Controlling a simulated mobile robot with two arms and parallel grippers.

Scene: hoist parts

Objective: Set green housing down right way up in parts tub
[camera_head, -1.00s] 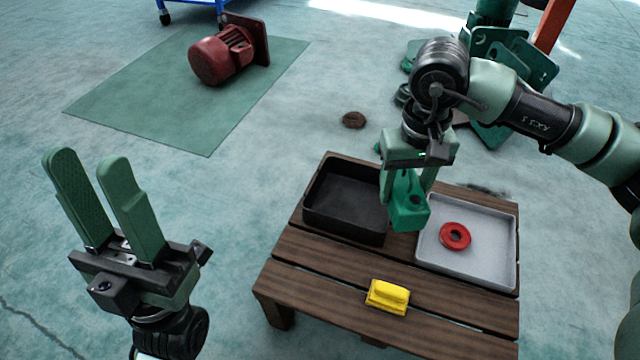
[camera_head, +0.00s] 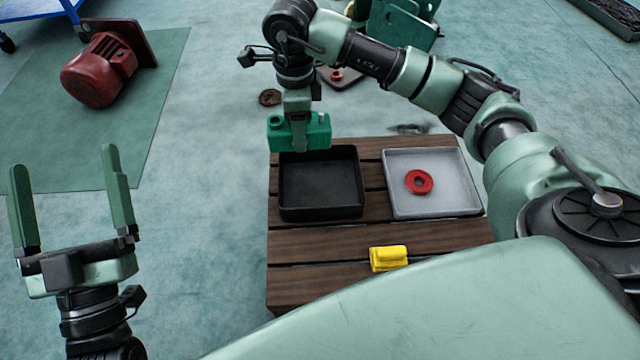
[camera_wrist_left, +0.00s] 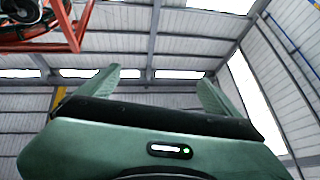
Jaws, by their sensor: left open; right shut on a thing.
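The green housing (camera_head: 318,134) is a blocky green part with a round feature at its top left. My right gripper (camera_head: 299,133) is shut on it from above. The housing hangs roughly level over the far edge of the black tub (camera_head: 322,213); its underside is hidden, so I cannot tell whether it touches the rim. The tub looks empty. My left gripper (camera_head: 72,215) is open and empty, off to the left of the table, fingers pointing up. The left wrist view shows its two spread fingers (camera_wrist_left: 160,92) against the roof.
A light grey tray (camera_head: 465,190) on the slatted wooden table (camera_head: 330,290) holds a red ring (camera_head: 419,182). A yellow block (camera_head: 388,258) lies near the front. A red motor (camera_head: 98,70) lies on a green mat (camera_head: 150,130) at far left. Floor between mat and table is clear.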

